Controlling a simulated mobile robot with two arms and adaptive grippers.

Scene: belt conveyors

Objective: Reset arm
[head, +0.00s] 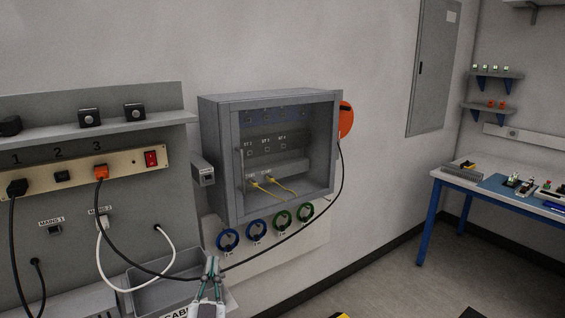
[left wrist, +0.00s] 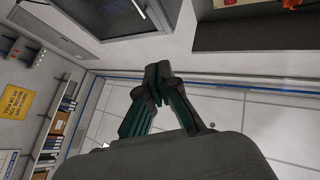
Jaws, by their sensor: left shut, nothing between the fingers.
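My left gripper (head: 212,268) shows at the bottom of the head view, in front of a grey tray (head: 165,268) below the grey wall cabinet (head: 212,150). Its fingers are together and hold nothing. In the left wrist view the gripper (left wrist: 155,80) also shows closed, its fingertips meeting in front of the floor and wall. A black cable runs behind the gripper in the head view; I cannot tell whether they touch. My right gripper is in neither view.
A power strip (head: 130,162) with plugged cables is at the left, under a shelf (head: 90,131). Blue and green rings (head: 256,230) hang below the cabinet. An orange disc (head: 346,120) is on its right side. A blue-legged workbench (head: 500,190) stands far right. Open floor lies between.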

